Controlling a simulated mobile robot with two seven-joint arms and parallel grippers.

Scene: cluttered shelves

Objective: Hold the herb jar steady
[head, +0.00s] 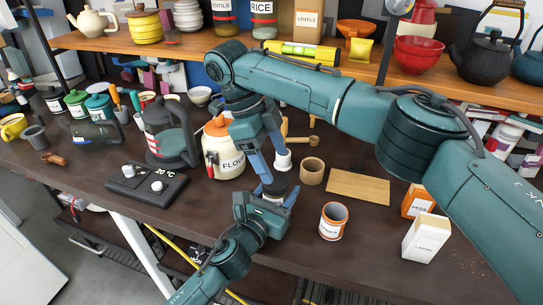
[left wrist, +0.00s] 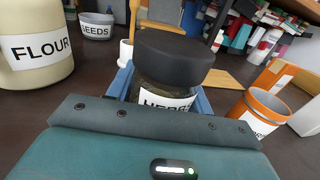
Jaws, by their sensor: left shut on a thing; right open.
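The herb jar (left wrist: 172,62) has a wide black lid, dark contents and a white label, partly hidden, in the left wrist view. It stands between the blue fingers of my left gripper (head: 277,203), which is shut on its sides. In the head view the jar's dark top (head: 278,187) shows small between the two grippers, and the rest is hidden. My right gripper (head: 272,166) reaches down from above with its blue fingers apart, close over the jar in the picture. I cannot tell whether it touches the lid. It does not show in the left wrist view.
A flour jar (head: 222,152) stands left of the jar. A wooden cup (head: 312,172), a cutting board (head: 358,187) and an orange-rimmed tin (head: 333,221) stand to the right. A hot plate (head: 146,185) and kettle (head: 170,135) are further left. My right arm spans the shelf front.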

